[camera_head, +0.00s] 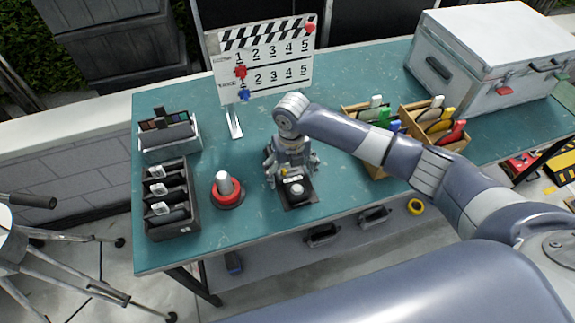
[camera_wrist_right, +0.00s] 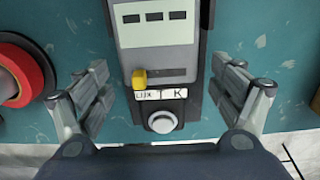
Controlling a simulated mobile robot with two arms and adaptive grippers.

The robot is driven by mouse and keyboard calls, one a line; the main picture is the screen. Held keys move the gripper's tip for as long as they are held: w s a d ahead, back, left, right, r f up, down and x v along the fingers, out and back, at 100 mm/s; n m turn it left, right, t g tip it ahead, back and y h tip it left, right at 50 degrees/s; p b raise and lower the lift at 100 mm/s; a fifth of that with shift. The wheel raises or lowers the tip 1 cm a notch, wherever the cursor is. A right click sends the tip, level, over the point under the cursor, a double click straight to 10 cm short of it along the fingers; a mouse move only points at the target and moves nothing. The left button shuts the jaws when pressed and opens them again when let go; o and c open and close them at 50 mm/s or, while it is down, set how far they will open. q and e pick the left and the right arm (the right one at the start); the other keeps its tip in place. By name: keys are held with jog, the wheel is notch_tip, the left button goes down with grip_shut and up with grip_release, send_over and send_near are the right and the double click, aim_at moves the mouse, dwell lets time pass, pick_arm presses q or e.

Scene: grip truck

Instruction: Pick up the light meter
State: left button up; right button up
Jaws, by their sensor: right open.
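The light meter (camera_head: 297,190) lies on the teal table below my right gripper (camera_head: 291,178). In the right wrist view the light meter (camera_wrist_right: 158,60) shows a pale face with dark display windows, a yellow knob, a label reading "LUX T K" and a white round dome at its lower end. My right gripper (camera_wrist_right: 158,100) is open, with one finger on each side of the meter and visible gaps between fingers and meter. In the head view the gripper hides the meter's far part. My left gripper is not in view.
A red and black round object with a light cylinder (camera_head: 226,188) stands left of the meter. A black divided holder (camera_head: 174,215) is further left. A clapperboard (camera_head: 262,62) stands behind. Wooden bins (camera_head: 377,172) and a large silver case (camera_head: 470,85) are to the right.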

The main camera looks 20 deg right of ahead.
jog(key=shift+f, duration=0.3)
jog(key=c, duration=1.4)
jog(key=shift+r, duration=0.15)
